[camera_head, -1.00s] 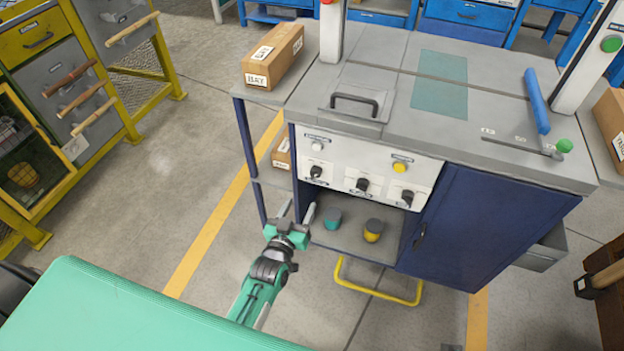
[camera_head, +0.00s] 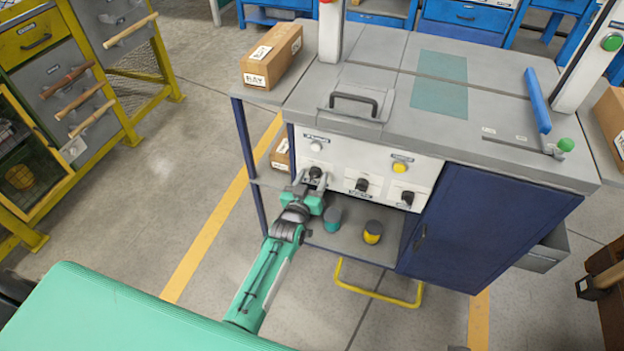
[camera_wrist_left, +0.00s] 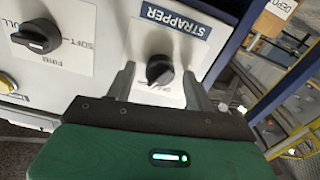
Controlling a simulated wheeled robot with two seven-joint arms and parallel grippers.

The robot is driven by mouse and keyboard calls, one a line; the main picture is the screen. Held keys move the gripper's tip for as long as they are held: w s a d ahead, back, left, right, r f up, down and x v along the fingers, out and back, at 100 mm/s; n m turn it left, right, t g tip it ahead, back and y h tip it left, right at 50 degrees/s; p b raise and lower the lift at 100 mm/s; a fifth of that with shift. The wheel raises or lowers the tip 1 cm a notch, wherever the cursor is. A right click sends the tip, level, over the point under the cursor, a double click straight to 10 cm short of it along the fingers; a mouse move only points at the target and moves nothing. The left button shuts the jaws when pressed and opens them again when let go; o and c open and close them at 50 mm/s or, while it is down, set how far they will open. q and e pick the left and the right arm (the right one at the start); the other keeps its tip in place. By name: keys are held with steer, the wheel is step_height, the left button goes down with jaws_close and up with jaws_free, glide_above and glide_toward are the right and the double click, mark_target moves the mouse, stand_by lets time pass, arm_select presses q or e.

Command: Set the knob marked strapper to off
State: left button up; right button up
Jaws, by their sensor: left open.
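The strapper knob (camera_wrist_left: 159,70) is a black rotary knob on a white plate, under a blue label (camera_wrist_left: 176,20) reading STRAPPER in the left wrist view. In the head view the knob (camera_head: 315,172) is the leftmost black one on the white panel (camera_head: 340,150). My left gripper (camera_head: 311,182) is open in front of it. In the left wrist view its two fingers (camera_wrist_left: 158,88) stand on either side of the knob, apart from it. The small print below the knob is partly hidden by the gripper. My right gripper is not in view.
Two more black knobs (camera_head: 362,184) (camera_head: 407,197) sit to the right, with a yellow button (camera_head: 399,167) and a white button (camera_head: 316,146) above. A teal cup-like item (camera_head: 333,219) and a yellow one (camera_head: 372,231) stand on the shelf below. A blue door (camera_head: 465,225) is at right.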

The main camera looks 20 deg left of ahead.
arm_select(q)
steer(key=c, duration=1)
